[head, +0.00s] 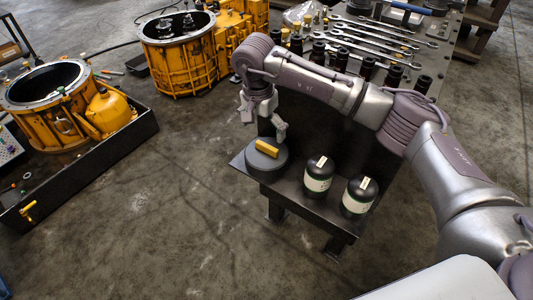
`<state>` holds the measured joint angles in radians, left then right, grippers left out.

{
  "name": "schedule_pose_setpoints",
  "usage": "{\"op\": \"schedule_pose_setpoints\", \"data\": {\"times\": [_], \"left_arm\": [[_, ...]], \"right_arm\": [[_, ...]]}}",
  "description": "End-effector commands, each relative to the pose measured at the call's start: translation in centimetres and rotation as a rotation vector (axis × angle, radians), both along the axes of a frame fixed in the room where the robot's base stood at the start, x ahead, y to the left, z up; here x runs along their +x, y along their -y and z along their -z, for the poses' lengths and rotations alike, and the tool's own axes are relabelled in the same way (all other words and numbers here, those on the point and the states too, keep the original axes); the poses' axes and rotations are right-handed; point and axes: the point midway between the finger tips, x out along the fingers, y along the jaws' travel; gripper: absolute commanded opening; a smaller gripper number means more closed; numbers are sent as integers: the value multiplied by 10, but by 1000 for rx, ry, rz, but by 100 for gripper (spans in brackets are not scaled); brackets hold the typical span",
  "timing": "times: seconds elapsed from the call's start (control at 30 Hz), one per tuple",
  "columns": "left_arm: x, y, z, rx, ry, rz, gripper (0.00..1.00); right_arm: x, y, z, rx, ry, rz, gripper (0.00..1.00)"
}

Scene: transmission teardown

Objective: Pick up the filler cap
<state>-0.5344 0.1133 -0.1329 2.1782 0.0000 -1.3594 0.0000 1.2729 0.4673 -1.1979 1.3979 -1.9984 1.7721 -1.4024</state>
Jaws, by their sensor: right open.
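What looks like the filler cap is a dark round disc (260,162) with a yellow bar (267,149) across its top. It sits at the left end of a small dark metal stand. My right gripper (264,124) is open and empty, just above and behind the cap, with its fingers spread. It appears apart from the cap, though the exact gap is hard to judge. My left gripper is not in view.
Two dark bottles with pale labels (318,180) (358,200) stand right of the cap on the stand (293,197). A tool table (437,72) with wrenches and sockets lies behind. Yellow housings (182,58) (50,95) are at left. The floor in front is clear.

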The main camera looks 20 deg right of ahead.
Motion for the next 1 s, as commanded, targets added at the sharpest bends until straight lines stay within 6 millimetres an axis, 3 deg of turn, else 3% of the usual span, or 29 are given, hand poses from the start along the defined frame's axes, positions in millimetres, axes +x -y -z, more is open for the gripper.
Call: {"op": "schedule_pose_setpoints", "data": {"times": [0.27,0.53,0.87,1.0], "left_arm": [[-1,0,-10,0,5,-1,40],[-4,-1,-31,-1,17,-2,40],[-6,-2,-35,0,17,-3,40],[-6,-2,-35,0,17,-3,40]], "right_arm": [[1,3,24,2,-1,0,100],[3,11,62,2,-1,0,100],[4,11,68,1,1,-1,100],[4,11,67,1,1,-1,77]]}}
